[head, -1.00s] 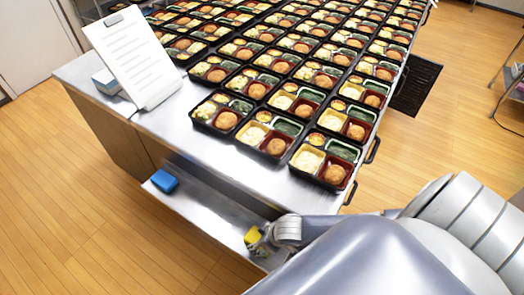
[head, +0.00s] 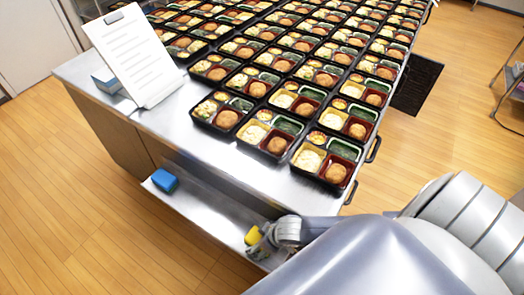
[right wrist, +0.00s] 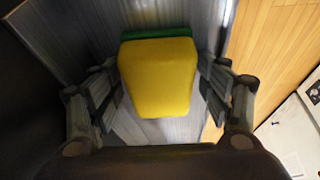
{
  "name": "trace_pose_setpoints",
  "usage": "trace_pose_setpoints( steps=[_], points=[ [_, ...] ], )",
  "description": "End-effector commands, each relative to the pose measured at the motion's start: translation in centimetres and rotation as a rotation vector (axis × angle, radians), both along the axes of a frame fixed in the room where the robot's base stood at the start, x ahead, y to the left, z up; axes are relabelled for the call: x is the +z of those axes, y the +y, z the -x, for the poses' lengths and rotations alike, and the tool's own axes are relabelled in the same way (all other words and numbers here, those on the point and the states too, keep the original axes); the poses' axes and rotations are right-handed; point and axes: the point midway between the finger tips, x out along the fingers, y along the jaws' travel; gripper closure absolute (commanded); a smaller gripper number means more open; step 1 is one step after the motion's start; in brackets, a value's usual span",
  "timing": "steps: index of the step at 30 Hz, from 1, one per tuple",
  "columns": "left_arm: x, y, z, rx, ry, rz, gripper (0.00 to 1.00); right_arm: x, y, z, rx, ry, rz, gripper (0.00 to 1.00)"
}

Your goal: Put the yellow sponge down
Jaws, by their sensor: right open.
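The yellow sponge (head: 253,236) is on the low metal shelf at the front of the table, near its right end. In the right wrist view the sponge (right wrist: 157,78) shows its yellow face, with a green layer along its far edge. My right gripper (head: 262,246) is at the sponge. In the right wrist view its fingers (right wrist: 160,92) are open, one on each side of the sponge, with narrow gaps beside it. The sponge's underside is hidden. My left gripper is not in view.
A blue sponge-like block (head: 164,181) lies at the left end of the low shelf (head: 205,212). Above it, the table carries rows of filled bento trays (head: 324,160) and a white sheet on a stand (head: 134,55). The shelf between the block and the yellow sponge is clear.

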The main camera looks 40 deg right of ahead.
Motion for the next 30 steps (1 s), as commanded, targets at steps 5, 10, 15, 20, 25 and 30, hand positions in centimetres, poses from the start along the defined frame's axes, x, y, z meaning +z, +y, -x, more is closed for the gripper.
trace_pose_setpoints(
  steps=[5, 10, 15, 20, 25, 30],
  points=[
    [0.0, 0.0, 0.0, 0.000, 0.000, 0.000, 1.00, 0.0, -0.1, 0.1, 0.001, 0.002, 0.002, 0.29],
    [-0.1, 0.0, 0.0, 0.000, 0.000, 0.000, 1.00, 0.0, -0.1, 0.0, 0.001, 0.001, 0.002, 0.29],
    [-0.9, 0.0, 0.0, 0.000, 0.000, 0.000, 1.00, 0.6, -0.1, -0.1, 0.003, -0.003, 0.002, 0.29],
    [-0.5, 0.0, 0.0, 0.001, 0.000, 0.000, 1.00, 3.4, -0.4, 1.0, 0.002, -0.001, 0.002, 0.29],
    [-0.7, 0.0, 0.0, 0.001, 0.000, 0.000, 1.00, 5.3, -1.1, 3.1, 0.001, 0.006, 0.003, 0.29],
    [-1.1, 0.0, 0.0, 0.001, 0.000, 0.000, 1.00, 5.3, -2.1, 6.2, 0.000, 0.004, 0.004, 0.29]
  ],
)
